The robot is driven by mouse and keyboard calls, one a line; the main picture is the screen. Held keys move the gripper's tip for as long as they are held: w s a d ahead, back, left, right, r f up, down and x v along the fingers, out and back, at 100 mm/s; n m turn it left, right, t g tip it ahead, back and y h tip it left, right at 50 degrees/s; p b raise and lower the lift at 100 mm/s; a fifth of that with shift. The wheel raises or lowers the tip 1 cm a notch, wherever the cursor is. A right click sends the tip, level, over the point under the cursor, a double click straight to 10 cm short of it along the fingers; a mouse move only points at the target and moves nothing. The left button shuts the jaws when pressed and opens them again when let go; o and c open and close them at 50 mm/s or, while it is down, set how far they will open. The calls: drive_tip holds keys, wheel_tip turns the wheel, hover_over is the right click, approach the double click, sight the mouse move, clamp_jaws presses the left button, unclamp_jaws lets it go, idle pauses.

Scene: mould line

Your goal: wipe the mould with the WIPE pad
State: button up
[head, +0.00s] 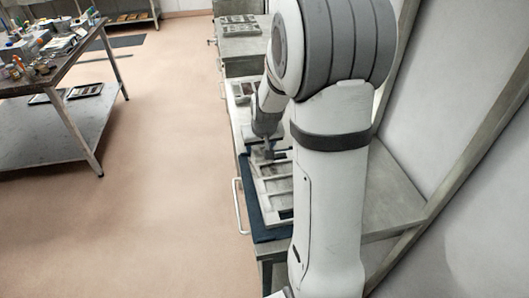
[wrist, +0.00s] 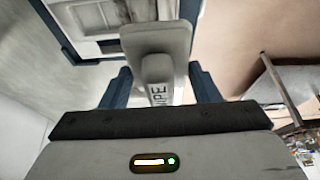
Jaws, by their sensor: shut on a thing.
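My gripper (head: 272,154) is low over the bench in the head view, partly hidden by my arm. In the wrist view my gripper (wrist: 161,88) has its two dark blue fingers shut on the grey WIPE pad (wrist: 157,38), whose handle shows part of the lettering. The mould (head: 272,187), a pale grey framed plate with recessed panels, lies on a dark blue base (head: 266,233) on the bench. Part of the mould (wrist: 92,15) shows behind the pad in the wrist view. I cannot tell whether the pad touches the mould.
More moulds (head: 238,22) lie on a bench farther back. A cluttered table (head: 70,55) stands at the left, with a shelf below. The pinkish floor (head: 165,150) between is clear. A wall (head: 460,130) closes the right side.

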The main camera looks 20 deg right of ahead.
drive_tip(key=shift+s+d+r, duration=0.1)
drive_tip(key=shift+s+d, duration=0.2)
drive_tip(key=shift+d, duration=0.45)
drive_tip(key=shift+f+b, duration=2)
drive_tip(key=shift+f, duration=1.25)
drive_tip(key=shift+f+b, duration=0.6)
drive_tip(key=shift+b, duration=0.05)
drive_tip(key=shift+s+a, duration=0.1)
drive_tip(key=shift+s, duration=0.05)
